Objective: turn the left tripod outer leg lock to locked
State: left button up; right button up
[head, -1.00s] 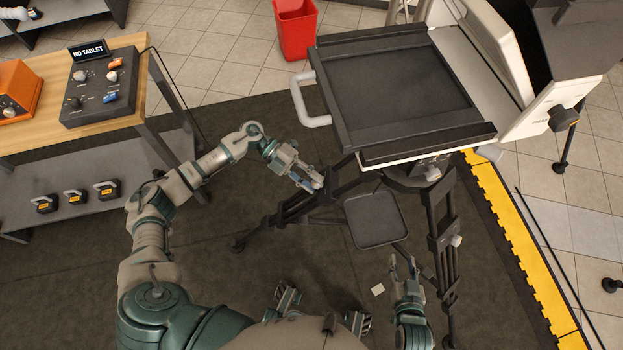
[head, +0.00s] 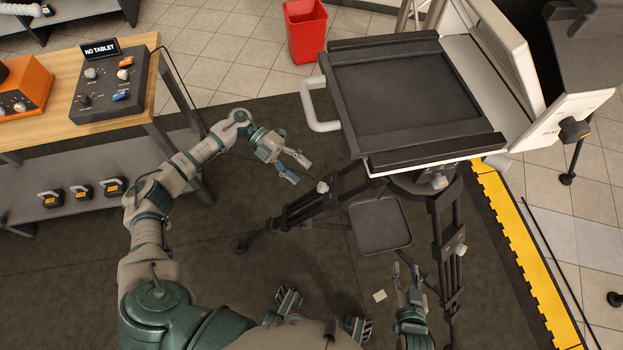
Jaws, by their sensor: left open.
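The tripod's left leg (head: 290,213) runs down and left from under the platform. A small pale lock knob (head: 322,187) sits near its upper part; its exact setting is too small to tell. My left gripper (head: 299,171) is open and empty, up and left of the knob, with a visible gap between its fingers and the knob. My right gripper (head: 406,270) is low in the view, beside the right leg (head: 446,245), its fingers apart with nothing between them.
The right leg has its own pale knob (head: 460,249). A dark square tray (head: 380,225) sits between the legs. The platform (head: 405,95) with a white handle (head: 314,104) overhangs the left leg's top. A workbench (head: 143,45) stands left.

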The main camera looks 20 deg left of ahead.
pick_arm(q)
jog(key=v, duration=0.5)
jog(key=shift+a, duration=0.2)
jog(key=shift+w, duration=0.1)
